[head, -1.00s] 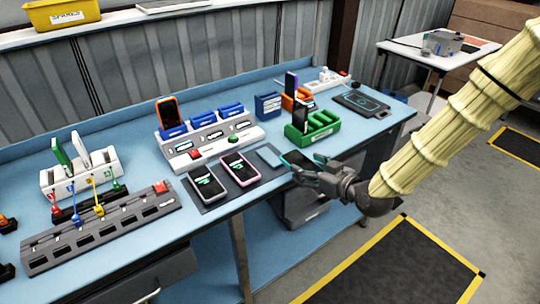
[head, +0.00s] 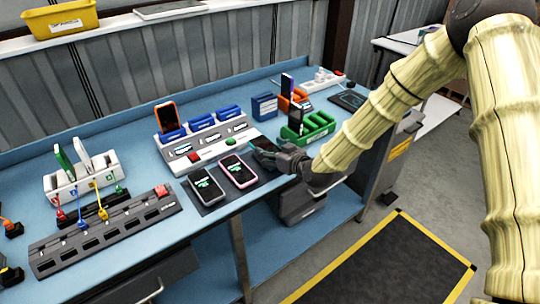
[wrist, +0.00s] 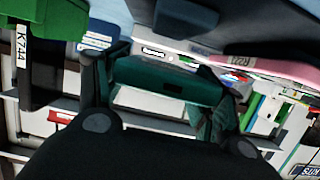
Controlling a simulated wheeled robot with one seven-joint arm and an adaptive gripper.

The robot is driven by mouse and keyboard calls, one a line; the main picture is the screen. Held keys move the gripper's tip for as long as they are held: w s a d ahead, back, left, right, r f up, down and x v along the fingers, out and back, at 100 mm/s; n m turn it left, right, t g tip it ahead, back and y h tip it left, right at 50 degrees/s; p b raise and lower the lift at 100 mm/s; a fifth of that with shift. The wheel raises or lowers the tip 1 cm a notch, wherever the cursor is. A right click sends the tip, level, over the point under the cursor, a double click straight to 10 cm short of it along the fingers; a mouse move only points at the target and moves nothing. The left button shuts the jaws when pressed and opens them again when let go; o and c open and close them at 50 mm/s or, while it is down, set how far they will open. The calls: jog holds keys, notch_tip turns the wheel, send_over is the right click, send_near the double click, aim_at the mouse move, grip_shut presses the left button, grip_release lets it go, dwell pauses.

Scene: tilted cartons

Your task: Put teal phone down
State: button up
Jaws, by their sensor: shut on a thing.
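The teal phone (wrist: 165,82) is held between the two fingers of my gripper (wrist: 155,100) in the wrist view, with its teal edge facing the camera. In the head view my gripper (head: 276,156) is at the front of the bench, and the phone's dark face (head: 262,145) lies roughly flat, at or just above the bench top. Whether it touches the surface cannot be told. A black phone (head: 206,187) and a pink-edged phone (head: 238,171) lie on a dark mat (head: 212,207) left of my gripper.
A white and grey console (head: 205,140) with an orange phone (head: 167,115) stands behind. A green slotted holder (head: 315,127) is close to the right of my gripper. White stands and a grey slotted strip (head: 95,235) are at the left.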

jog(key=shift+w+a+f+p, duration=0.2)
jog(key=shift+f+p, duration=0.1)
jog(key=shift+f, duration=0.25)
jog(key=shift+w+a+f+p, duration=0.15)
jog(key=shift+f+p, duration=0.15)
jog(key=shift+f, duration=0.75)
jog(key=shift+s+d+f, duration=0.1)
jog(key=shift+f, duration=0.05)
jog(key=o, duration=1.2)
jog(key=shift+p, duration=0.3)
jog(key=shift+s+d+b, duration=0.15)
jog(key=shift+s+b, duration=0.05)
jog(key=shift+b, duration=0.15)
jog(key=b+v, duration=0.1)
jog(key=v, duration=0.2)
jog(key=b+v, duration=0.1)
jog(key=v, duration=0.3)
jog(key=r+b+v, duration=0.1)
jog(key=v, duration=0.2)
jog(key=shift+r+b, duration=0.1)
jog(key=shift+b, duration=0.25)
